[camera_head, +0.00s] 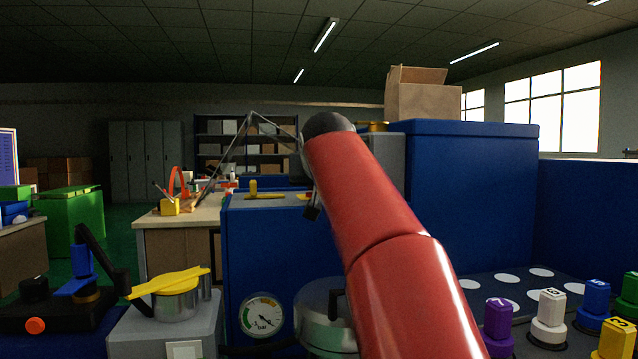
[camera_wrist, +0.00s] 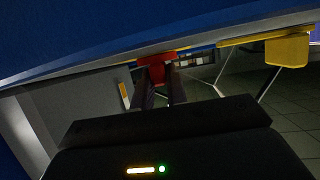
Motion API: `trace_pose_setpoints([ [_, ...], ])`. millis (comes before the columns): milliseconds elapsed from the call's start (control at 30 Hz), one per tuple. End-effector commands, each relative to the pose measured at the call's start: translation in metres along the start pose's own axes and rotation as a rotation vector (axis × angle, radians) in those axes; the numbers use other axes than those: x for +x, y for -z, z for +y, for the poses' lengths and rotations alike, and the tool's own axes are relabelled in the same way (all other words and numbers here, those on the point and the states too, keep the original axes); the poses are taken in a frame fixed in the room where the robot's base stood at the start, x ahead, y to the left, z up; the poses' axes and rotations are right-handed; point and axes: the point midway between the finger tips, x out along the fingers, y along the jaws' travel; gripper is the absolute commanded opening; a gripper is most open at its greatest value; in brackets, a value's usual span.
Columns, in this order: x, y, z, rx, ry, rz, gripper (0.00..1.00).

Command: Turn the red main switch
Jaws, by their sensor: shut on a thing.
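The red main switch (camera_wrist: 154,59) shows in the wrist view, under the blue machine's edge in that picture, beside a yellow plate. My gripper (camera_wrist: 161,82) has its two dark fingers at the switch, shut on its red part. The fingers hide some of the switch, and its exact angle is hard to tell. In the head view my red arm reaches forward over the bench; the switch and my fingertips are hidden there.
A blue machine housing (camera_head: 262,238) with a pressure gauge (camera_head: 261,315) stands ahead. A yellow lever (camera_head: 265,195) sits on its top. A metal pot with a yellow handle (camera_head: 169,281) is at left. Numbered coloured pieces (camera_head: 548,318) stand at right. A tall blue cabinet (camera_head: 470,190) rises behind.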

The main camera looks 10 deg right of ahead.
Motion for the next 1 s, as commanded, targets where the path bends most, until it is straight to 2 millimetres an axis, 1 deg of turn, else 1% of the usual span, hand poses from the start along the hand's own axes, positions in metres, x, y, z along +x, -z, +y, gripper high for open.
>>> trace_pose_setpoints([
  [33,0.0007,-0.0011,-0.0042,0.008,-0.030,-0.004,0.00],
  [300,0.0016,-0.0004,-0.0065,0.084,-0.209,-0.002,0.00],
  [433,0.0008,-0.0002,-0.0055,0.098,-0.240,0.001,0.00],
  [700,0.0009,-0.0004,-0.0052,0.100,-0.241,0.001,0.00],
  [733,0.0009,-0.0004,-0.0052,0.100,-0.240,0.001,0.18],
  [800,0.0009,-0.0003,-0.0053,0.100,-0.240,0.001,0.28],
  [867,0.0008,-0.0002,-0.0052,0.100,-0.240,0.002,0.35],
  [1000,0.0007,0.0000,-0.0052,0.100,-0.239,0.002,0.36],
])
